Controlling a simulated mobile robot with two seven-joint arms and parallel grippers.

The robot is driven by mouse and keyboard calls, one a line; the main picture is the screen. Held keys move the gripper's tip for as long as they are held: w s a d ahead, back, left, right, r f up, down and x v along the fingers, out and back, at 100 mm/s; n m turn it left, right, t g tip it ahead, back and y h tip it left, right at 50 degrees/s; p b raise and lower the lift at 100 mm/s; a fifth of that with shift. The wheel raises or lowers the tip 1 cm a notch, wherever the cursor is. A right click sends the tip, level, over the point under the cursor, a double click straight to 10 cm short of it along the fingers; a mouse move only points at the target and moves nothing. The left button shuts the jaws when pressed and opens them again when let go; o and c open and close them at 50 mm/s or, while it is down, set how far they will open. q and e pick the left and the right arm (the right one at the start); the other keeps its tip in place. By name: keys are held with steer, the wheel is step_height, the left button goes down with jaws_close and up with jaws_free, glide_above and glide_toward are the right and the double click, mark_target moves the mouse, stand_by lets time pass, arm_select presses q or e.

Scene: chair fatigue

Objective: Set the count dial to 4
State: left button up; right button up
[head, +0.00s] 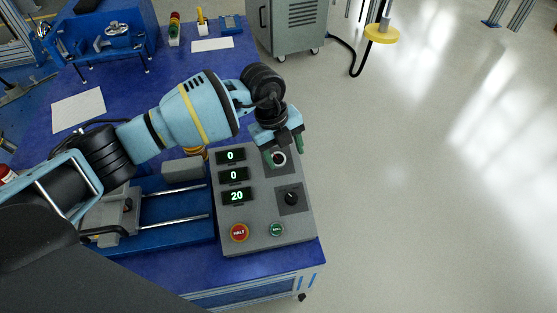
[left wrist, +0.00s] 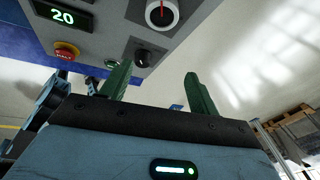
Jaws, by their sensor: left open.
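The grey control panel (head: 262,225) has three lit displays reading 0 (head: 230,156), 0 (head: 233,175) and 20 (head: 236,196). A round white-rimmed dial (head: 279,159) sits at its upper right, partly hidden by my left gripper. In the left wrist view this dial (left wrist: 162,13) shows a red pointer line. A black knob (head: 291,198) sits below it, also in the left wrist view (left wrist: 143,58). No label shows which is the count dial. My left gripper (head: 284,152) is open and empty, its green fingers over the upper dial's area. My right gripper is not in view.
A red HALT button (head: 239,232) and a green button (head: 277,229) are low on the panel. A blue fixture with metal rods (head: 180,225) stands left of it on the blue table (head: 140,275). Open floor (head: 430,190) lies to the right.

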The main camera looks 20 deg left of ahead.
mark_target(278, 158)
arm_select(q)
steer(key=shift+n+t+y, duration=0.3)
steer(key=shift+n+y, duration=0.1)
steer(key=shift+y, duration=0.5)
steer(key=w+a, duration=0.1)
steer(key=w+a+r, duration=0.1)
steer(key=a, duration=0.1)
steer(key=shift+w+a+b, duration=0.1)
steer(key=shift+a+b, duration=0.1)
steer(key=shift+b, duration=0.1)
steer(key=shift+w+a+r, duration=0.2)
steer(key=shift+a+r, duration=0.05)
steer(key=shift+r, duration=0.05)
steer(key=shift+w+d+f+b, duration=0.1)
steer(key=shift+f+b, duration=0.25)
steer(key=shift+f, duration=0.95)
steer(key=shift+w+d+f+b, duration=0.15)
steer(key=shift+f+b, duration=0.2)
steer(key=shift+f, duration=1)
steer(key=shift+w+d+f+b, duration=0.1)
steer(key=shift+f+b, duration=0.25)
steer(key=shift+f, duration=0.95)
steer(key=shift+c, duration=0.3)
steer(key=c, duration=0.9)
